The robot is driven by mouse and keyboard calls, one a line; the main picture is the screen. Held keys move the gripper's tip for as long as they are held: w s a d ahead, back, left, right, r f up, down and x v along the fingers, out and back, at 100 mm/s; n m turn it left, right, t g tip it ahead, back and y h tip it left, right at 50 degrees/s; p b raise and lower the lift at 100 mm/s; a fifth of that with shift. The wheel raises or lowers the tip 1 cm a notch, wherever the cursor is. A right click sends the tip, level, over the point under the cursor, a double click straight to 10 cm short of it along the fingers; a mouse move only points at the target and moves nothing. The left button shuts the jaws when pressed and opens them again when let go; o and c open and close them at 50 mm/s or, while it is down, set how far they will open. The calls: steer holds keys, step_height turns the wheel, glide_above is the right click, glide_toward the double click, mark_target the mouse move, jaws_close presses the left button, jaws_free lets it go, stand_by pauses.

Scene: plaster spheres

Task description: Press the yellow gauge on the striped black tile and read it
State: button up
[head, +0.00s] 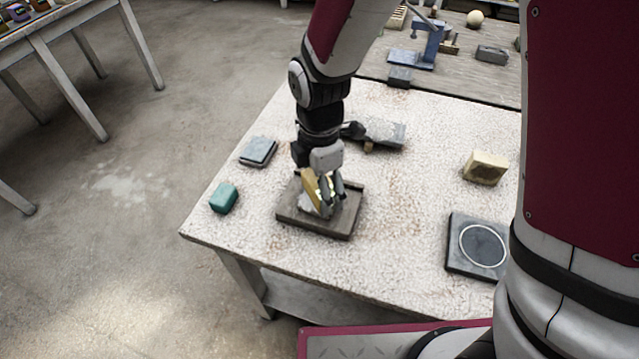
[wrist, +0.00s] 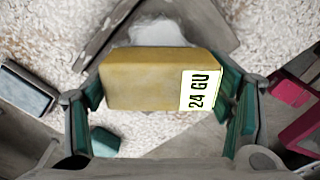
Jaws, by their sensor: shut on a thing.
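My gripper (head: 325,206) is shut on a yellow block-shaped gauge (head: 311,187), held above a grey-brown tray. In the wrist view the gauge (wrist: 145,80) lies across between the green-padded fingers (wrist: 166,108), with a white label reading "24 GU" at its right end. A whitish lump (wrist: 155,32) shows just beyond the gauge; whether they touch I cannot tell. A black tile (head: 462,266) with a white ring lies at the table's right front. I see no stripes on any tile.
The tray (head: 335,231) sits on the speckled table (head: 400,210). A teal block (head: 223,198) and a small grey-blue tile (head: 258,151) lie left. A pale yellow block (head: 485,168) lies right. A grey slab (head: 385,132) lies behind my gripper. The table's middle right is clear.

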steer(key=shift+r+p, duration=1.75)
steer(key=shift+r, duration=1.7)
steer(key=shift+c, duration=0.2)
steer(key=shift+w+d+f+m, duration=1)
steer(key=shift+w+d+m, duration=0.5)
steer(key=shift+d+m, duration=1.95)
steer(key=shift+w+d+f+m, duration=1.25)
steer(key=shift+d+m, duration=1.3)
steer(key=shift+m, duration=1.65)
steer(key=shift+w+d+f+m, duration=0.7)
steer(key=shift+w+d+m, duration=1.05)
steer(key=shift+d+m, duration=1.7)
steer(key=shift+a+m, duration=0.4)
steer(key=shift+a, duration=0.05)
